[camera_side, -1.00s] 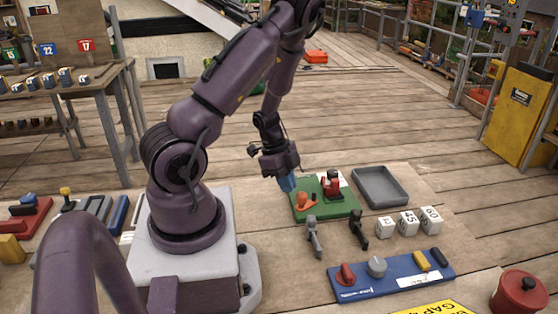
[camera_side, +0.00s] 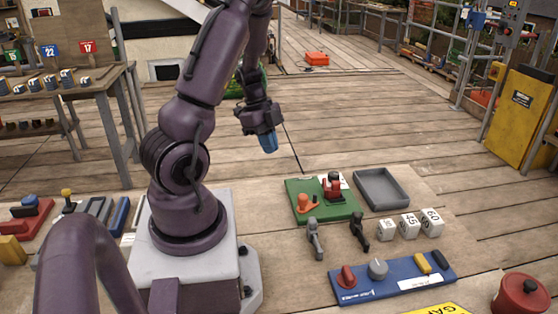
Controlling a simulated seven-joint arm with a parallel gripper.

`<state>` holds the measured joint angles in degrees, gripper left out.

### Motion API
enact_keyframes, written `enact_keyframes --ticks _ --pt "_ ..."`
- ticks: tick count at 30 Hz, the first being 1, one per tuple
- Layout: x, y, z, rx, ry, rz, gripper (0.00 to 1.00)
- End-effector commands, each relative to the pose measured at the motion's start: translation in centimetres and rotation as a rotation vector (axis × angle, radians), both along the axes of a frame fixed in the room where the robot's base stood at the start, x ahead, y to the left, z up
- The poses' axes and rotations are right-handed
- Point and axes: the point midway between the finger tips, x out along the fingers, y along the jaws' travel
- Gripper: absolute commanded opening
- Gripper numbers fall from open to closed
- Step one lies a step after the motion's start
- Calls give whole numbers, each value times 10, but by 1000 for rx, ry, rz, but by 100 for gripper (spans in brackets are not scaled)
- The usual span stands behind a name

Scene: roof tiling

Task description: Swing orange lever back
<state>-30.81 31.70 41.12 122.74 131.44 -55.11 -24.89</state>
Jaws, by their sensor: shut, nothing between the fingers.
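An orange lever (camera_side: 307,203) sits at the left of a green board (camera_side: 338,209) on the deck. Which way it points is too small to tell surely. A red and black device (camera_side: 334,186) stands beside it on the same board. My gripper (camera_side: 269,147) hangs in the air above and to the left of the board, clear of the lever. Its blue fingertips are together with nothing between them.
A grey tray (camera_side: 382,188) lies right of the board. Two grey and black clamps (camera_side: 315,238) and several numbered white blocks (camera_side: 409,223) stand in front. A blue panel (camera_side: 391,277) with knobs lies nearer.

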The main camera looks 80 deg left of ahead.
Motion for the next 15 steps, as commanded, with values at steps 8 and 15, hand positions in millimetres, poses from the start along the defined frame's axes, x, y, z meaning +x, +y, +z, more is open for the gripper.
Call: enact_keyframes --ticks 8,15 --pt "10 -14 -48 -7 5 4 0" --pt "23 -29 -92 -6 2 1 0"
